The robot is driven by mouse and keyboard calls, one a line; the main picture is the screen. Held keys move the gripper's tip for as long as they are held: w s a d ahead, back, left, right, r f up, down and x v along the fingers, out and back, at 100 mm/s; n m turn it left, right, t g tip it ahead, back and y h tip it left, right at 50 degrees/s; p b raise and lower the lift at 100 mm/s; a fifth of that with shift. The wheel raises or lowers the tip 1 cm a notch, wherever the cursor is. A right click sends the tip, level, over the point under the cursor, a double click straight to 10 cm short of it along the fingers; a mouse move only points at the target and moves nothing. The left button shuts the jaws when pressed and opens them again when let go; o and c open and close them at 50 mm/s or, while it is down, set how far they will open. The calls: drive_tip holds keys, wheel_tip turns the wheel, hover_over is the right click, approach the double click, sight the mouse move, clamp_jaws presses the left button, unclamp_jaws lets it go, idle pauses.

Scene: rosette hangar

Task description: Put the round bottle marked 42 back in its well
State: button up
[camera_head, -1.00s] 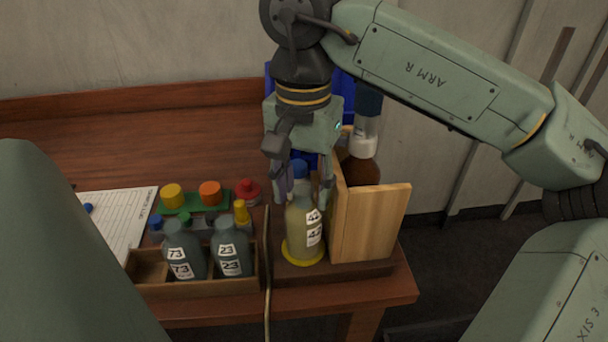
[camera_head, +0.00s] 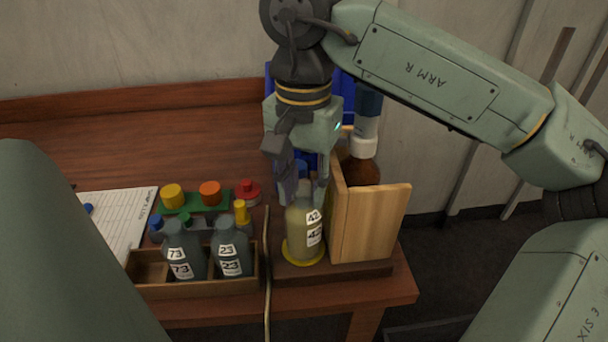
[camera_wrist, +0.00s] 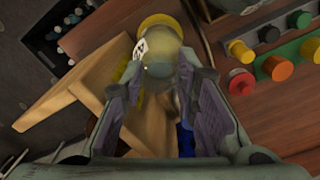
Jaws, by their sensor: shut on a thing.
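The round bottle marked 42 (camera_head: 303,238) is pale yellowish and stands upright, its base at a yellow ring (camera_head: 291,258) on a dark wooden base. In the wrist view the bottle (camera_wrist: 163,66) shows between my fingers, with the yellow ring (camera_wrist: 160,20) beyond it. My gripper (camera_head: 305,192) points down from above and is shut on the bottle's upper part. It also shows in the wrist view (camera_wrist: 168,80). The fingers hide most of the bottle's top. I cannot tell whether the bottle's bottom is fully seated.
A light wooden holder (camera_head: 372,225) stands close right of the bottle, with a brown bottle (camera_head: 361,171) behind it. To the left, a wooden tray (camera_head: 200,287) holds bottles marked 73 and 23, and its left compartment looks empty. Coloured knobs (camera_head: 210,193) stand behind.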

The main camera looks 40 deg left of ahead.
drive_tip(key=shift+r, duration=0.1)
drive_tip(key=shift+r+p, duration=1.95)
drive_tip(key=shift+r, duration=0.45)
drive_tip(key=shift+r+p, duration=0.3)
drive_tip(key=shift+r, duration=0.75)
